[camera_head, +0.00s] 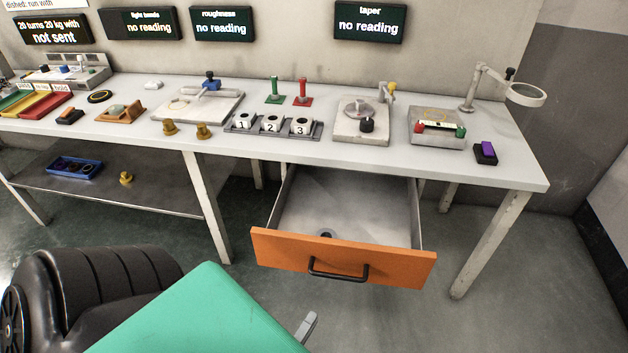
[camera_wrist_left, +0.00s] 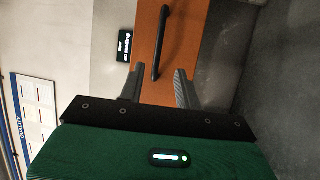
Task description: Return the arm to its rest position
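My left arm comes in at the lower left of the head view, with a black ribbed link and a green hand. One grey finger of my left gripper (camera_head: 309,325) shows past the green hand, in front of the drawer and apart from it. In the left wrist view the two fingers of the gripper (camera_wrist_left: 159,78) stand apart with nothing between them. Beyond them is the orange drawer front (camera_wrist_left: 183,40) with its black handle (camera_wrist_left: 162,40). My right gripper is in neither view.
The orange-fronted drawer (camera_head: 285,252) is pulled open under the bench (camera_head: 345,155), with a small dark item (camera_head: 327,235) inside. Numbered pots (camera_head: 271,123), a magnifier lamp (camera_head: 525,94) and other gear stand on the bench. A lower shelf (camera_head: 105,195) is at left. Floor is clear at right.

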